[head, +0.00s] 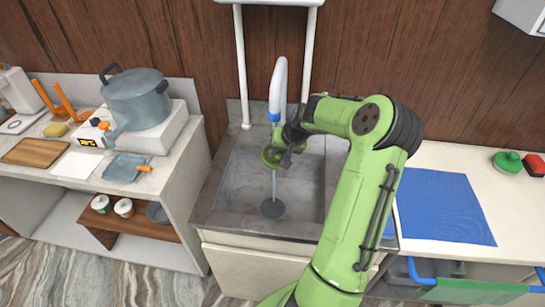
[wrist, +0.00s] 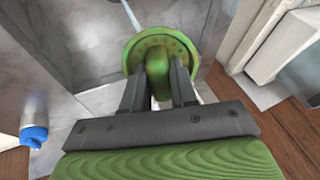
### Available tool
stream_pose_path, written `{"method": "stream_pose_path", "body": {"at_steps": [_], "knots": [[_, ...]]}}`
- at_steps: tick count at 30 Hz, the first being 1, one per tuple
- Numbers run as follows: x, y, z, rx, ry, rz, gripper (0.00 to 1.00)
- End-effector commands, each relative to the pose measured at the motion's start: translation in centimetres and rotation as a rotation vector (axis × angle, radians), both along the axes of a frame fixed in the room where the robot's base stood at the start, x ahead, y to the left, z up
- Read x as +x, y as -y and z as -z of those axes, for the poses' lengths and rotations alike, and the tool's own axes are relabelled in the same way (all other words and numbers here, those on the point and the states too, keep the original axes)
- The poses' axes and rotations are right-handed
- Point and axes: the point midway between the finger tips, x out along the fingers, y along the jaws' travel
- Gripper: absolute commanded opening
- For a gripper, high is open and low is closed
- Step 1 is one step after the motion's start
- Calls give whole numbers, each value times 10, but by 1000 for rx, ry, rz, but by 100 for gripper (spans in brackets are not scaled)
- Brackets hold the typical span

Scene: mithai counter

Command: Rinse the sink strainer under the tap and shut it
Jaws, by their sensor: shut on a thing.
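The green sink strainer (head: 270,160) is held up in the sink (head: 230,190), below the white tap (head: 279,85) with its blue tip. My gripper (head: 284,153) is shut on its green knob. In the wrist view my gripper (wrist: 158,75) has a finger on each side of the knob, and the strainer's round perforated disc (wrist: 136,53) shows beyond. A thin pale-blue stream of water (head: 274,185) runs below the tap, in line with the strainer, down to the dark drain (head: 272,209). I cannot make out a tap handle.
A grey pot (head: 137,97) stands on a white unit on the left counter, near a wooden board (head: 36,151). A blue mat (head: 443,206) lies on the right counter, with green and red items beyond. The grey sink walls surround the strainer.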

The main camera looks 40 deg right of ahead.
Motion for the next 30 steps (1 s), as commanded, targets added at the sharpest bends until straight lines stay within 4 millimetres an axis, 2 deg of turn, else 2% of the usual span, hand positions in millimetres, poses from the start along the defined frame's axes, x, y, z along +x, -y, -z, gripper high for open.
{"method": "stream_pose_path", "body": {"at_steps": [12, 30], "knots": [[0, -12, 0, 0, 0, -1, 0], [0, 0, 0, 0, 0, -1, 0]]}}
